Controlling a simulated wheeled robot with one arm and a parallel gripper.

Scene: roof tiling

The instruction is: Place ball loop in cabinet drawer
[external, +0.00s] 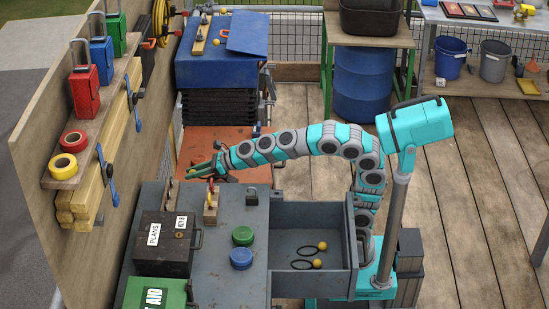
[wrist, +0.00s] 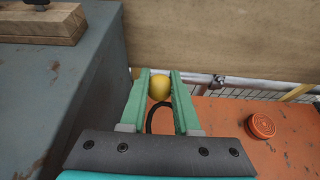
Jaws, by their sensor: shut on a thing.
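My gripper (external: 203,168) is stretched out past the back left of the grey cabinet (external: 235,207). In the wrist view my gripper (wrist: 160,82) is shut on a ball loop, with its yellow ball (wrist: 159,88) between the green fingertips. Part of the ball loop's black cord (wrist: 150,118) shows below the ball between the fingers. The held ball is too small to make out in the external view. The cabinet drawer (external: 352,240) is pulled open to the right. Two more ball loops (external: 317,264) (external: 322,246) lie inside it.
A dark PLANS box (external: 160,245), green roll (external: 243,236), blue roll (external: 241,258), padlock (external: 252,197) and wooden tool block (external: 211,208) stand on the cabinet. An orange surface (wrist: 285,150) with a round orange thing (wrist: 262,125) lies beside it. A wooden wall (external: 60,200) borders the left.

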